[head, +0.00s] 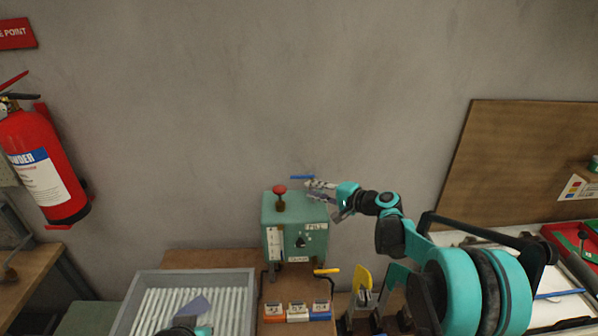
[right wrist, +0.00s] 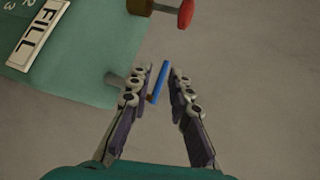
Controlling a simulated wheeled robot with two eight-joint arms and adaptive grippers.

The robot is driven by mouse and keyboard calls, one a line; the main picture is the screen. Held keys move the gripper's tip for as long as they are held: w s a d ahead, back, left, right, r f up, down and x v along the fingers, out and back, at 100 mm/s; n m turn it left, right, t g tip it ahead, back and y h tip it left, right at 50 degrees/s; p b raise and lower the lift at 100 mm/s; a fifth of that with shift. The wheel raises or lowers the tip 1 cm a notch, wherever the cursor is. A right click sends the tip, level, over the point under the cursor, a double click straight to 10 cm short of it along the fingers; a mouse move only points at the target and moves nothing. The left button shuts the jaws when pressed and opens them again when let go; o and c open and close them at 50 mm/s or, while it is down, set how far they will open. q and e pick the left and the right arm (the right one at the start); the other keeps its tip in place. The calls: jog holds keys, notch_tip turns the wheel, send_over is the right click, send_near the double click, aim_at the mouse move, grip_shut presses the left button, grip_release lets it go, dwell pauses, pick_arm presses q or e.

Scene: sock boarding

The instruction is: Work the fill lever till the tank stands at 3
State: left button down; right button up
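A green tank box (head: 283,222) stands on a wooden stand against the wall. It has a pale gauge strip (head: 274,243) on its front, whose level is too small to read. A blue-handled lever (head: 302,177) sticks out at its upper right. In the right wrist view a FILL label (right wrist: 41,32) is on the green surface, and the blue handle (right wrist: 159,82) lies between my right fingertips with gaps at both sides. My right gripper (head: 318,189) is open at this lever. My left gripper (head: 192,312) shows only partly at the bottom edge, over the grey tray.
A red knob (head: 280,190) tops the box, and a yellow lever (head: 327,271) is at its lower right. Small coloured bins (head: 297,312) stand in front. A grey ribbed tray (head: 249,289) is at left. A yellow-topped item (head: 363,278) stands right of the bins.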

aim_at(299, 177)
jog(key=w, duration=0.2)
jog(key=w+d+m+y, duration=0.1)
jog(key=shift+w+f+t, duration=0.2)
jog(key=shift+w+t, duration=0.15)
jog(key=shift+t, duration=0.05)
jog(key=shift+w, duration=0.1)
jog(key=x, duration=0.7)
jog(key=shift+w+a, duration=0.25)
grip_shut()
